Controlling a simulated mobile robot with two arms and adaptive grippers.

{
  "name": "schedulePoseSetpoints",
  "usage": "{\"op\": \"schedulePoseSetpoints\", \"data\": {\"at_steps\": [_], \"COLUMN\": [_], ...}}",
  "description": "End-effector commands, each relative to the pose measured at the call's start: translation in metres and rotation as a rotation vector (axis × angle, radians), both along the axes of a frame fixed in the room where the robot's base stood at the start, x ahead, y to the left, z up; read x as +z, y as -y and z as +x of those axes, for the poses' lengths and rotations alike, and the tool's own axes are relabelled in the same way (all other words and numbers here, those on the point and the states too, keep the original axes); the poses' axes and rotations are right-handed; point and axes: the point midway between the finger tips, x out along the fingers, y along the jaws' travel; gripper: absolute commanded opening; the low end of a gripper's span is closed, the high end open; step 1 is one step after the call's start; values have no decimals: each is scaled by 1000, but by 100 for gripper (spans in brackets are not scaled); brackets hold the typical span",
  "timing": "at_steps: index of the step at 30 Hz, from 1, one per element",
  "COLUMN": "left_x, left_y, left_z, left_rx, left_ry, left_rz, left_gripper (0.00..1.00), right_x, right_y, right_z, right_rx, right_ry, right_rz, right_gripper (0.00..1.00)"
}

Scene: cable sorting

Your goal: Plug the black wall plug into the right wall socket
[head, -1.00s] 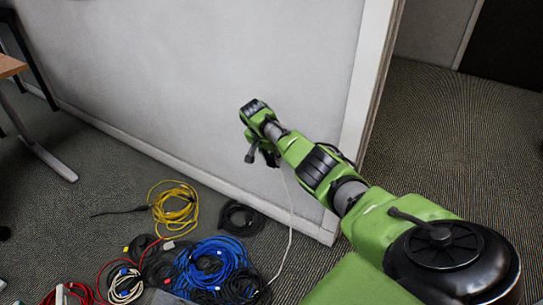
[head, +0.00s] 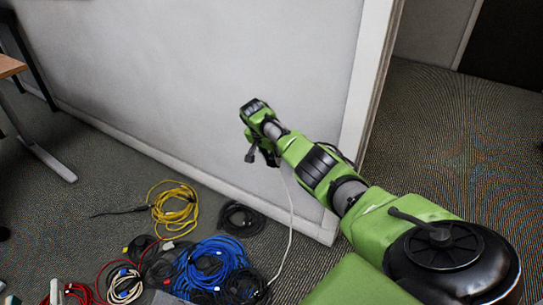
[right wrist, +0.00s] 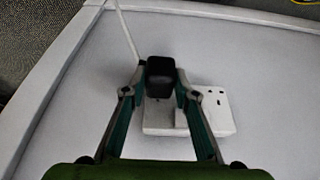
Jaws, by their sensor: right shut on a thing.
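The black wall plug (right wrist: 160,76) is between the fingers of my right gripper (right wrist: 160,88) in the right wrist view, and the fingers are shut on it. A pale cable (right wrist: 124,30) runs up from near the plug. Behind the plug, a white wall socket (right wrist: 156,125) is partly hidden; I cannot tell whether the plug touches it. A second white socket plate with dark holes (right wrist: 217,108) lies just to its right in that view. In the head view my right gripper (head: 264,154) is close to the grey wall, and the sockets are hidden. My left gripper does not show clearly.
Coiled yellow (head: 175,207), black (head: 240,218) and blue (head: 212,265) cables lie on the carpet below the wall. A pale cable (head: 290,225) hangs down to the floor pile. The white wall edge (head: 362,100) is beside my arm. A table leg (head: 45,158) stands left.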

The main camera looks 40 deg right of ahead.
Motion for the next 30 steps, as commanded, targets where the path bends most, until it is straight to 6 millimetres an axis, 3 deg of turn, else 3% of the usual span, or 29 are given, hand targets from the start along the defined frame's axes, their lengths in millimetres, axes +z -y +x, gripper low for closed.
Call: {"op": "schedulePoseSetpoints", "data": {"at_steps": [30], "left_x": [15], "left_y": [2], "left_z": [1], "left_rx": [-4], "left_ry": [69], "left_rz": [-17], "left_gripper": [40], "right_x": [1], "right_y": [3], "right_z": [1], "right_rx": [-1], "right_ry": [2], "right_rz": [-1], "right_gripper": [6]}}
